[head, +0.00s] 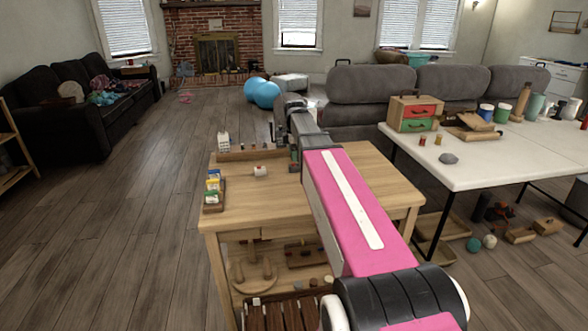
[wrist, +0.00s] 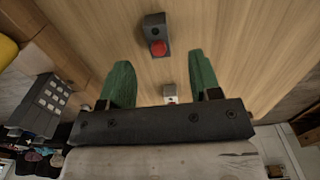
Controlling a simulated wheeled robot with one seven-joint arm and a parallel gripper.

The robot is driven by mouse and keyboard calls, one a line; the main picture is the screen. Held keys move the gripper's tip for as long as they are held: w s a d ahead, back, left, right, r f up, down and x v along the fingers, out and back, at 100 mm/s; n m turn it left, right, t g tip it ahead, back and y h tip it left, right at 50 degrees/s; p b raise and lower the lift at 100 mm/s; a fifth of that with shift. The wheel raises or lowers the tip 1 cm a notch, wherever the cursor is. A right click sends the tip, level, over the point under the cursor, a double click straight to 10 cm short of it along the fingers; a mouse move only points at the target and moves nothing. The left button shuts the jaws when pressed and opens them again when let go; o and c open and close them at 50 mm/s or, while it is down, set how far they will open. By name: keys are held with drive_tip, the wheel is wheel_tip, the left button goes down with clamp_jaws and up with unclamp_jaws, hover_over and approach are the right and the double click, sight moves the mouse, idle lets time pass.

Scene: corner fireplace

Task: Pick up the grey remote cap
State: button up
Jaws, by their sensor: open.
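A small dark grey piece (wrist: 153,24) lies on the wooden table top near the top middle of the wrist view. A red round part (wrist: 158,48) sits at its lower end. It may be the grey remote cap; I cannot tell for sure. My gripper (wrist: 161,76) has two green fingers, spread apart above the table. The grey piece is beyond the fingertips, apart from them. A small white block (wrist: 170,93) shows between the fingers, below them on the table; nothing is visibly held.
A grey box with pale squares (wrist: 38,105) is left in the wrist view. The wooden table (head: 245,208) carries a rack of colourful packets (head: 213,190) and a small white and red item (head: 260,171). A white table (head: 480,172) with containers stands right.

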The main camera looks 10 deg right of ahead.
sight(294, 164)
drive_tip(key=shift+w+a+f, duration=0.1)
drive_tip(key=shift+w+f, duration=0.05)
drive_tip(key=shift+f, duration=2.85)
drive_tip(key=c, duration=0.9)
